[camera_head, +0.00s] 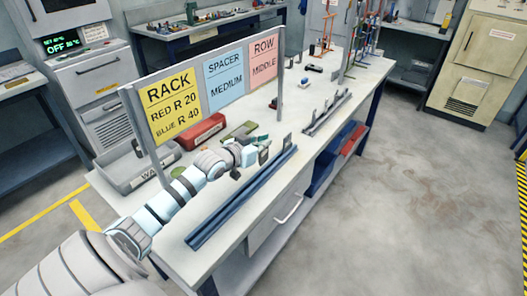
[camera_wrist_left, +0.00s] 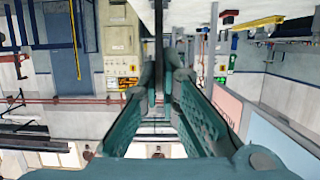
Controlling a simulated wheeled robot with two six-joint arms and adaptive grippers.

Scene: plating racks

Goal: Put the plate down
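My left gripper (camera_head: 262,154) is over the near part of the white bench, beside the far end of a long blue rail (camera_head: 230,208). In the left wrist view its two teal fingers (camera_wrist_left: 159,78) converge with a narrow gap. A thin dark upright edge (camera_wrist_left: 158,38) stands between the fingertips, which looks like the plate seen edge-on and gripped. In the head view the plate is too small and covered to make out from the gripper. I cannot tell whether it touches the bench or the rail. My right gripper is in neither view.
A sign board (camera_head: 172,103) reads rack red R 20, blue R 40, spacer medium, row middle. A grey tray (camera_head: 130,182), a red box (camera_head: 203,132) and a green item (camera_head: 240,131) lie near it. A grey rail (camera_head: 327,113) stands farther right. Blue and red bins sit under the bench.

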